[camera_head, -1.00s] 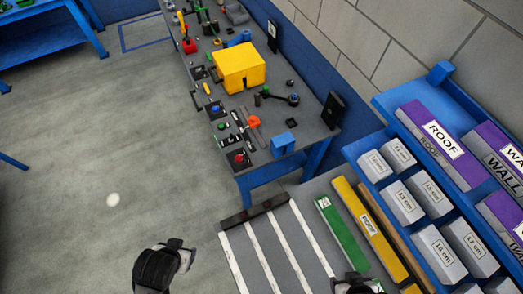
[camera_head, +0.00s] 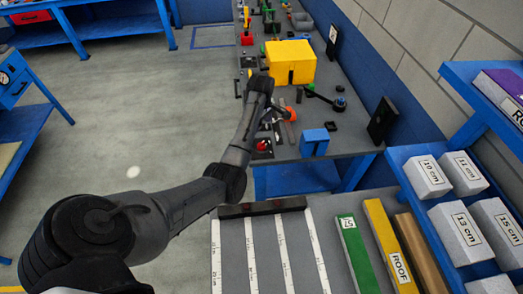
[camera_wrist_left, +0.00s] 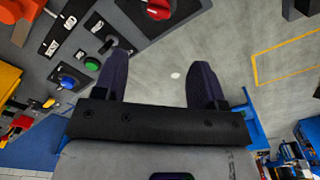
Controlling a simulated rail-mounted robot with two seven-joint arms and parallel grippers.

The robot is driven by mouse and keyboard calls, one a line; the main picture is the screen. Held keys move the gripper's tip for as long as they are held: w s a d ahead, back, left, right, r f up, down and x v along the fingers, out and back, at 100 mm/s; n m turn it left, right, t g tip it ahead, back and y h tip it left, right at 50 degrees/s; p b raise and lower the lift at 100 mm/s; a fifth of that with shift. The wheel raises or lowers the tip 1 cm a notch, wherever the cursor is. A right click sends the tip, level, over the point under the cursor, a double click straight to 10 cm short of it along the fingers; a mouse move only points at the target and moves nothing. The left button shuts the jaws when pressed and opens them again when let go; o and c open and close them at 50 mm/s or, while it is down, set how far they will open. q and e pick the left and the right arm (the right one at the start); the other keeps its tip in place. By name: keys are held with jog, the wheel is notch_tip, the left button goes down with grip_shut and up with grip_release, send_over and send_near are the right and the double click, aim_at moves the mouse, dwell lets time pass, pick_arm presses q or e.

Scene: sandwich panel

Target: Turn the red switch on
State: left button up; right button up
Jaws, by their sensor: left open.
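The red switch (camera_head: 262,145) is a round red knob on a dark plate at the near front corner of the bench in the head view. In the left wrist view the red switch (camera_wrist_left: 160,9) sits at the top edge, partly cut off. My left gripper (camera_wrist_left: 160,68) is open and empty, its two dark fingers spread apart and pointing toward the upper part of the wrist view. The red knob lies beyond the fingertips, apart from them. In the head view my left arm reaches over the bench edge and hides part of the panel. My right gripper is out of view.
A green button (camera_wrist_left: 93,22) and a blue knob (camera_wrist_left: 72,78) are near the left finger. A yellow box (camera_head: 291,62), an orange valve (camera_head: 289,113) and a blue block (camera_head: 314,142) stand on the bench. Open floor lies left of the bench.

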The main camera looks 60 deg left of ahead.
aim_at(261, 143)
pick_arm(q)
notch_tip(261, 143, down, 14)
jog(key=b, duration=0.2)
jog(key=shift+w+b, duration=0.15)
jog(key=shift+b, duration=0.15)
dwell(0.3)
